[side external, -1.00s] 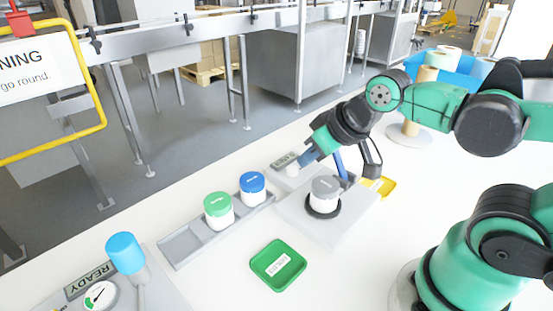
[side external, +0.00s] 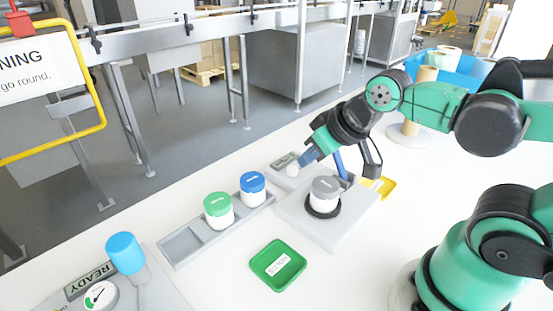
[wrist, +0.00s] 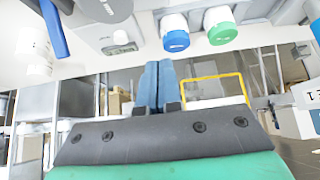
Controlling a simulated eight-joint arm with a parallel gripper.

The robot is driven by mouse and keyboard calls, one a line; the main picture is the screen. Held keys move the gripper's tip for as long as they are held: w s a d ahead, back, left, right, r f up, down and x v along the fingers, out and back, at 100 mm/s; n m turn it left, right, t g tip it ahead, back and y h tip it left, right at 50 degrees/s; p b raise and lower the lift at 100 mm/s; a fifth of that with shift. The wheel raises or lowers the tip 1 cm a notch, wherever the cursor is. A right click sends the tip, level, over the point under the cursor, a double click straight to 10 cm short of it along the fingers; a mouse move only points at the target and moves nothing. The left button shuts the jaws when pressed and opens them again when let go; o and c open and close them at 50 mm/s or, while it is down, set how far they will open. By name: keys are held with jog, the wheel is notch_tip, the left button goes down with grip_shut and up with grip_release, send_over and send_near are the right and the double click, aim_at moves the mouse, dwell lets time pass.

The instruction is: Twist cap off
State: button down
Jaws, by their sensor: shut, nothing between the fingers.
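My gripper (side external: 307,158) has blue fingers, pressed together and empty, in the air behind and left of the grey-capped jar. In the wrist view its fingers (wrist: 156,86) lie side by side with no gap. The grey-capped jar (side external: 324,200) stands upright in a black ring on a pale grey block. Its grey cap (side external: 325,186) sits on top, apart from my fingers. A green-capped jar (side external: 219,210) and a blue-capped jar (side external: 252,188) stand in a grey rack; both also show in the wrist view, blue (wrist: 175,32) and green (wrist: 220,25).
A blue post (side external: 340,164) rises behind the grey-capped jar. A green tray (side external: 262,267) lies in front and a yellow tray (side external: 388,184) behind. A panel with a gauge and blue knob (side external: 124,253) stands front left. The table around the green tray is clear.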

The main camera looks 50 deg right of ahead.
aim_at(327, 184)
jog(key=c, duration=1)
grip_release()
jog(key=shift+d, duration=0.2)
jog(key=shift+c, duration=0.2)
jog(key=o, duration=1)
jog(key=s+d+n+g, duration=0.1)
jog(key=d, duration=0.1)
jog(key=s+d+f+n+g+y, duration=0.1)
jog(key=s+d+n, duration=0.1)
jog(key=shift+d+f+g, duration=0.1)
jog(key=shift+f+g, duration=0.1)
jog(key=shift+g, duration=0.2)
jog(key=shift+o, duration=0.2)
jog(key=shift+n+y, duration=0.4)
jog(key=shift+n, duration=0.3)
jog(key=shift+s+d+f+x, duration=0.1)
jog(key=shift+d+x, duration=0.05)
jog(key=shift+x, duration=0.7)
jog(key=shift+s+d+f+x, duration=0.1)
jog(key=shift+s+x, duration=0.05)
jog(key=shift+x, duration=0.75)
jog(key=shift+s+d+x, duration=0.1)
jog(key=shift+d+x, duration=0.05)
jog(key=shift+x, duration=0.7)
jog(key=shift+a, duration=0.15)
